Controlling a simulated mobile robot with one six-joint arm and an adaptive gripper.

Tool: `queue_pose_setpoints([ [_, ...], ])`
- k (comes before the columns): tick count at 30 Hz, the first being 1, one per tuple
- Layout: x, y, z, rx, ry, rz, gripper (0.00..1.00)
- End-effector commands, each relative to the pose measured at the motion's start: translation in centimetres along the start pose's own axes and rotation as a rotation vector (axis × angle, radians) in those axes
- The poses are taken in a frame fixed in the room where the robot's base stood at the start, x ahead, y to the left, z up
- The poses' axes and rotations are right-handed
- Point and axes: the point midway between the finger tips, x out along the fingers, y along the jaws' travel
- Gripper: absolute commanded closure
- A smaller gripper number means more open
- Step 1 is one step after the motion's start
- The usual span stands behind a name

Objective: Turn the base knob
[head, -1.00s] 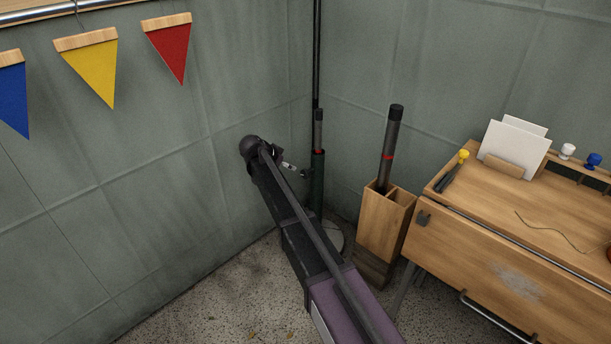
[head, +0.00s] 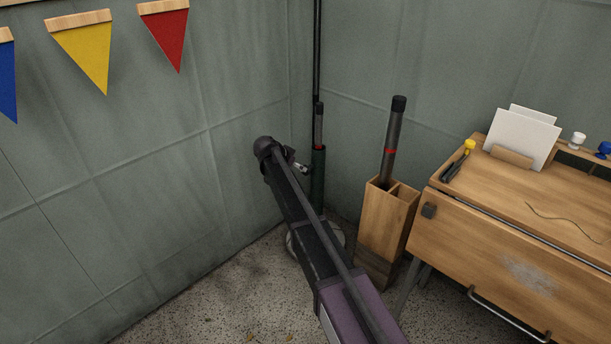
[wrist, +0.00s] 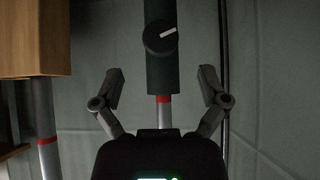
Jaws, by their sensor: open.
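The base knob (wrist: 160,37) is a round black knob with a white pointer line, on the dark green tube (wrist: 161,75). It shows in the wrist view above and beyond my fingertips, roughly centred between them. The pointer line lies nearly level, tilted slightly up to the right. My gripper (wrist: 162,88) is open, one finger on each side of the tube in the picture, with nothing held. In the head view the green tube (head: 318,180) stands in the corner, just right of my arm's end. The knob cannot be made out there.
A wooden box (head: 378,225) holding a dark tube (head: 392,140) with a red ring stands right of the green tube. A wooden desk (head: 500,250) is farther right. The grey wall (head: 150,190) is close on the left, with pennants. Some speckled floor (head: 220,310) is clear.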

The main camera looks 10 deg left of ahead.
Motion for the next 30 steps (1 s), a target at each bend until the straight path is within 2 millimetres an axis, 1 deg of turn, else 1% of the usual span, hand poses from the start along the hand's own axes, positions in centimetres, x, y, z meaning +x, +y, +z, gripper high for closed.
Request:
queue_pose_setpoints([
  [1,0.9,-0.1,0.2,0.001,0.000,0.001,0.07],
  [3,1.7,-0.1,0.2,0.001,0.000,0.000,0.07],
  [9,3.8,-0.1,0.2,0.001,0.000,0.000,0.07],
  [15,5.6,-0.1,0.2,0.000,0.000,0.000,0.07],
  [21,6.4,0.0,0.1,0.000,0.000,0.000,0.07],
  [30,6.5,0.0,0.0,0.000,0.000,-0.001,0.07],
])
